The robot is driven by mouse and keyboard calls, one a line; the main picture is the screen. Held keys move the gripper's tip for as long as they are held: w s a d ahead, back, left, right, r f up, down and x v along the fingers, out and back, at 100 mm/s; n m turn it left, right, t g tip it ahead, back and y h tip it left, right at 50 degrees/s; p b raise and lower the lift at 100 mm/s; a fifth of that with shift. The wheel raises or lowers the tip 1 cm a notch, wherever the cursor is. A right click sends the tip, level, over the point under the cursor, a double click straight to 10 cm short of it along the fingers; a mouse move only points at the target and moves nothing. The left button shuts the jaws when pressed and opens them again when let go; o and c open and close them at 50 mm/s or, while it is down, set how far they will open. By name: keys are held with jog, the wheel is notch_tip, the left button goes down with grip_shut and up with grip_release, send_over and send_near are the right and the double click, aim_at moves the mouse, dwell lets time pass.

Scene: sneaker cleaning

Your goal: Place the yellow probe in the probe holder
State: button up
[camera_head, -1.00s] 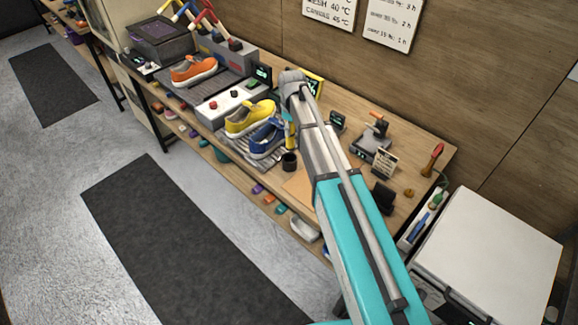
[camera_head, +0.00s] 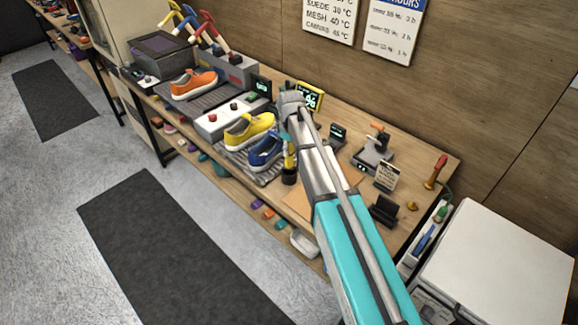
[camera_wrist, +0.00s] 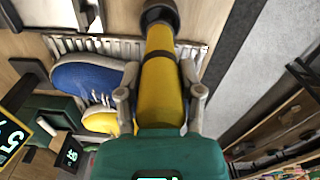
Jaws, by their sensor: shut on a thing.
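The yellow probe (camera_head: 290,155) is a yellow tube below my gripper (camera_head: 290,134), roughly upright in the head view. In the wrist view the fingers (camera_wrist: 161,92) close on either side of the yellow probe (camera_wrist: 161,98). The black probe holder (camera_head: 289,177) is a small dark cup at the bench's front edge. It also shows at the top of the wrist view (camera_wrist: 158,12). The probe's lower end meets the holder's mouth; how deep it sits inside is hidden. A green housing with a small display fills the bottom of the wrist view.
The blue sneaker (camera_head: 266,151) lies on the ribbed tray just left of the holder, with the yellow sneaker (camera_head: 249,130) beyond it. A yellow-framed display (camera_head: 310,97) stands behind my gripper.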

aim_at(290, 161)
jog(key=shift+f+b, duration=0.4)
jog(key=shift+f, duration=0.3)
notch_tip(290, 161, down, 5)
jog(key=b, duration=0.4)
jog(key=shift+r+b, duration=0.15)
jog(key=shift+b, duration=0.15)
jog(key=o, duration=1.1)
jog(key=shift+o, duration=0.2)
notch_tip(290, 161, up, 14)
jog(key=p, duration=1.3)
jog(key=shift+s+d+f, duration=0.1)
jog(key=shift+s+f, duration=0.05)
jog(key=shift+f, duration=0.05)
